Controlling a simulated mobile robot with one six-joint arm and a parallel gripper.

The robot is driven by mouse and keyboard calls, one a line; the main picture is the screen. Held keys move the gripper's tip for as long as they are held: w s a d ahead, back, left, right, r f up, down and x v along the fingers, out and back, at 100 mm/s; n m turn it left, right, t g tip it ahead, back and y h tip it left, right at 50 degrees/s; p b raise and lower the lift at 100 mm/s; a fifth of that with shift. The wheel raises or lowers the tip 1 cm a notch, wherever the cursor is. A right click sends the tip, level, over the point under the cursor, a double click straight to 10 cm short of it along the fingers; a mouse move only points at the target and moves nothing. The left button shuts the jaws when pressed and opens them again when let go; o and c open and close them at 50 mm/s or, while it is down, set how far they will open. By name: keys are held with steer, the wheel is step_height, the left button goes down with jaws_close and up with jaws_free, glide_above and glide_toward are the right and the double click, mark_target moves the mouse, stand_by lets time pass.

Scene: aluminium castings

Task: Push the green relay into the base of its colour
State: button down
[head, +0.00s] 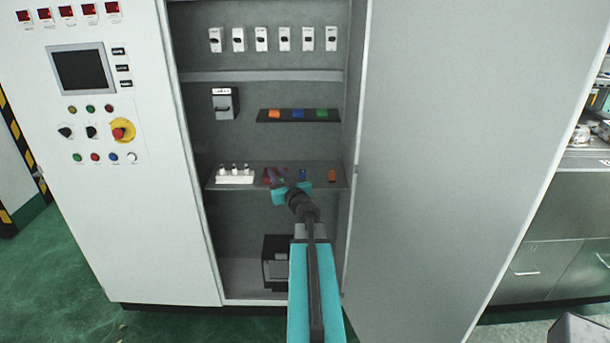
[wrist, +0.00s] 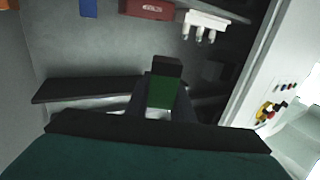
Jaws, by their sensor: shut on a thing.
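My gripper (head: 283,180) is in front of the cabinet's lower shelf in the head view. In the wrist view its two grey fingers (wrist: 162,98) are shut on the green relay (wrist: 163,92), a small block with a dark end pointing away from my gripper. I cannot make out the relay in the head view. The green base (head: 321,114) is at the right end of the dark bracket shelf (head: 297,121), above my gripper. The blue base (head: 298,114) is in the middle and the orange base (head: 274,114) at the left.
The lower shelf (head: 225,186) holds a white block with pegs (head: 235,174), a red box (wrist: 147,9), a blue relay (wrist: 89,8) and an orange relay (head: 332,176). The open cabinet door (head: 440,150) stands at the right. A grey switch box (head: 225,104) is left of the bases.

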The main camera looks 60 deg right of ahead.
steer(key=w+a+f+n+t+y, duration=0.1)
steer(key=w+a+n+y, duration=0.25)
steer(key=a, duration=0.55)
steer(key=w+a+n+y+b, duration=0.15)
steer(key=w+a+y, duration=0.3)
steer(key=a, duration=0.55)
steer(key=w+a+f+n+t+y+p, duration=0.1)
steer(key=w+a+n+y, duration=0.3)
steer(key=a, duration=0.5)
steer(key=s+a+f+n+g+y, duration=0.1)
steer(key=a+n+g+y, duration=0.1)
steer(key=a+y, duration=0.2)
steer(key=s+a+f+n+g+y+b, duration=0.1)
steer(key=s+a+f+n+g+y, duration=0.1)
steer(key=a, duration=0.9)
steer(key=s+a+f+n+g+y, duration=0.2)
steer(key=a+y, duration=0.3)
steer(key=a, duration=0.3)
steer(key=shift+s+a+f+n+g+y, duration=0.2)
steer(key=shift+s+n+g+y, duration=0.1)
steer(key=shift+n+g, duration=0.5)
